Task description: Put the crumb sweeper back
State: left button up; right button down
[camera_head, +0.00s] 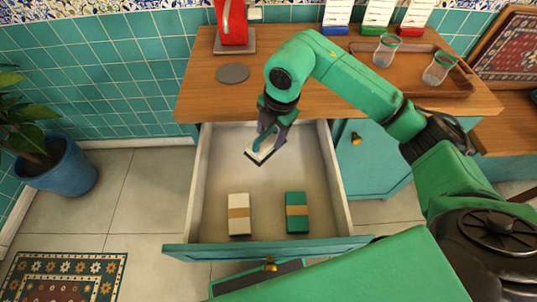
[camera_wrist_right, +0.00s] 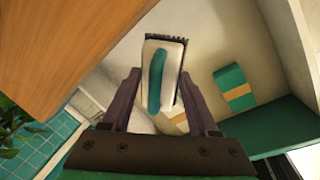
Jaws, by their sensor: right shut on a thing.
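The crumb sweeper (camera_head: 260,152) is white with a teal handle and dark bristles along one edge. My right gripper (camera_head: 271,131) is shut on it and holds it inside the open drawer (camera_head: 205,180), toward the drawer's back end. In the right wrist view the sweeper (camera_wrist_right: 163,75) sits between the two fingers of the gripper (camera_wrist_right: 158,92), with its bristles on the far side. I cannot tell whether it touches the drawer floor. My left gripper is not in view.
A cream bundle (camera_head: 239,221) and a green bundle (camera_head: 297,219), each with a tan band, lie near the drawer's front. The wooden counter (camera_head: 300,90) overhangs behind, with a grey disc (camera_head: 232,73), a red appliance (camera_head: 232,22) and a tray (camera_head: 415,88) with glasses.

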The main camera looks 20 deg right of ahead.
jog(key=f, duration=1)
jog(key=shift+w+f, duration=0.2)
jog(key=shift+f, duration=0.05)
jog(key=shift+c, duration=0.8)
grip_release()
jog(key=shift+f, duration=0.1)
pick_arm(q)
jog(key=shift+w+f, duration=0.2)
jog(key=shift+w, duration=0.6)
pick_arm(e)
jog(key=shift+r, duration=0.3)
jog(key=r, duration=0.4)
jog(key=s+r, duration=0.1)
jog(key=r, duration=0.2)
jog(key=s+d+r, duration=0.1)
jog(key=r, duration=0.3)
jog(key=shift+d+r, duration=0.1)
jog(key=shift+r, duration=0.2)
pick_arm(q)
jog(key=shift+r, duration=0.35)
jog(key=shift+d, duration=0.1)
pick_arm(e)
jog(key=shift+f, duration=0.1)
